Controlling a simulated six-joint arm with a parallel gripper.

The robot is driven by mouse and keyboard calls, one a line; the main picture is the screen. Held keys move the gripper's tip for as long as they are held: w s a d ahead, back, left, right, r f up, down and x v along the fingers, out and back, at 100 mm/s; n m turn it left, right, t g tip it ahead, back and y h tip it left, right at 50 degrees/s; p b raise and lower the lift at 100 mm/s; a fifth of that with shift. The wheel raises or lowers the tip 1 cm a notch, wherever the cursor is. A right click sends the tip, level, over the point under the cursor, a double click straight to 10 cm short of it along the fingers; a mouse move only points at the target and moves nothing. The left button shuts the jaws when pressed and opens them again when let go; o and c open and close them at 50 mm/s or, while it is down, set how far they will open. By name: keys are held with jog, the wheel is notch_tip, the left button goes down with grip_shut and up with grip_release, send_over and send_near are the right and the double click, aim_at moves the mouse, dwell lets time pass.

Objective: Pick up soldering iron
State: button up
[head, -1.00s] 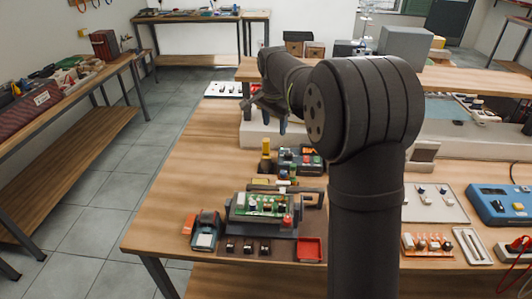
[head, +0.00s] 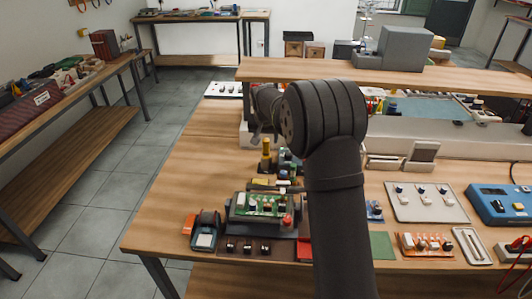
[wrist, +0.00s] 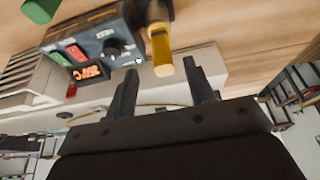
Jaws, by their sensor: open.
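The soldering iron, with a yellow handle, stands upright in its holder beside the soldering station in the head view (head: 266,153). In the wrist view its yellow handle (wrist: 162,50) shows at upper centre, its end appearing between my fingertips. The blue-grey soldering station (wrist: 100,42) has a lit orange display, a dark knob and red and green buttons. My gripper (wrist: 160,68) is open and empty, its two dark fingers apart. In the head view my gripper (head: 265,135) is partly hidden by my arm, just above and behind the iron. The remaining distance is hard to tell.
A green circuit board (head: 258,205) on a dark stand is in front of the iron. A raised wooden shelf (head: 400,76) spans the back. The table's left part (head: 185,180) is clear.

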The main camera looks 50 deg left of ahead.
aim_at(266, 148)
jog(key=x, duration=0.7)
jog(key=shift+s+f, duration=0.15)
jog(key=shift+f, duration=0.05)
jog(key=c, duration=1)
